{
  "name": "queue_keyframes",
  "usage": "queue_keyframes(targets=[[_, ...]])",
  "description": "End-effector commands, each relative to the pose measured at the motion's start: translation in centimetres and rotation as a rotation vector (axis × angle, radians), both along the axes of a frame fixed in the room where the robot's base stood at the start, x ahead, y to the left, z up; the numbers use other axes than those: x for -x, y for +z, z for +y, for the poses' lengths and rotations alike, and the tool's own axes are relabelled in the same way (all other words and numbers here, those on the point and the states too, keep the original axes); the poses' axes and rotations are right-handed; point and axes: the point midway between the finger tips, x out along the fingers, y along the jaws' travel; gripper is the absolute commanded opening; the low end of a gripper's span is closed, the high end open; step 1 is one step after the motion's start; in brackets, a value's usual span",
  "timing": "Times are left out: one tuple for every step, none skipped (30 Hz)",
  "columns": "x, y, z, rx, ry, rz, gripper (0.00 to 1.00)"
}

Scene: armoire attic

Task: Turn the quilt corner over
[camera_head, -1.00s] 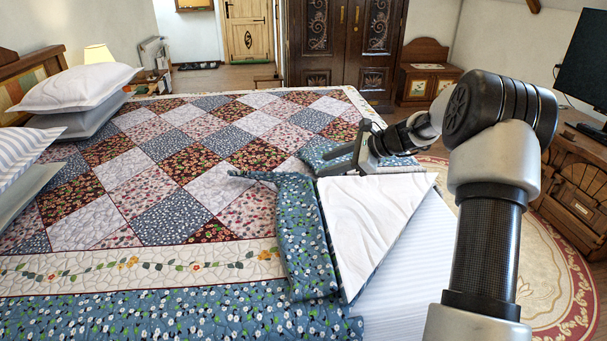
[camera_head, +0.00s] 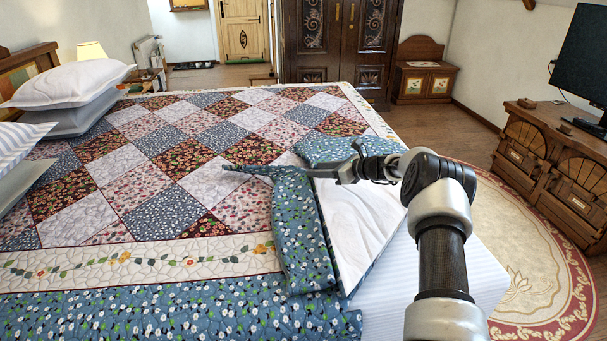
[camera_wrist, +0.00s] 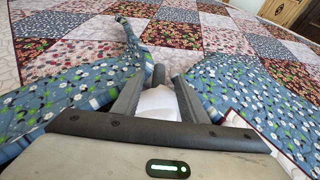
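The quilt (camera_head: 170,195) covers the bed, with a patchwork middle and a blue flowered border. Near its right edge a blue flowered part (camera_head: 298,225) is folded and bunched, and its white underside (camera_head: 360,225) faces up. A twisted blue tip (camera_wrist: 128,35) sticks out toward the patchwork. My gripper (camera_head: 340,173) is at the upper end of this fold. In the wrist view my gripper (camera_wrist: 158,88) has its fingers apart, with white cloth (camera_wrist: 158,103) showing between them. Whether the fingers touch the cloth is unclear. Blue flowered cloth (camera_wrist: 235,90) lies on both sides of it.
The striped mattress (camera_head: 450,265) is bare at the right. Pillows (camera_head: 68,85) lie at the left. A dark wooden armoire (camera_head: 340,45) stands at the back. A wooden cabinet (camera_head: 550,155) with a screen (camera_head: 582,52) is at the right. A round rug (camera_head: 530,250) lies beside the bed.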

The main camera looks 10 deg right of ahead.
Motion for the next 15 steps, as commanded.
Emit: queue_keyframes(targets=[[-0.8,-0.9,1.0,0.001,0.004,-0.001,0.39],[-1.2,-1.1,1.4,0.002,0.003,-0.002,0.39],[-1.8,-1.5,1.9,0.002,0.003,-0.001,0.39],[-2.2,-1.7,2.3,0.003,0.002,-0.002,0.39],[-2.5,-2.0,2.7,0.002,0.003,-0.001,0.39],[-3.0,-2.2,3.2,0.003,0.003,-0.001,0.39],[-3.3,-2.4,3.5,0.003,0.003,-0.001,0.39],[-3.6,-2.5,3.6,0.004,0.002,-0.001,0.39],[-3.9,-2.6,3.8,0.003,0.002,-0.002,0.39],[-4.1,-2.7,4.0,0.003,0.001,-0.001,0.39],[-4.2,-2.8,4.2,0.002,0.002,0.0,0.39],[-4.4,-2.8,4.5,0.002,0.002,-0.001,0.39],[-4.5,-2.8,4.6,0.002,0.002,-0.001,0.39],[-4.6,-2.9,4.7,0.002,0.002,0.0,0.39],[-4.7,-2.9,4.8,0.002,0.002,0.0,0.39]])
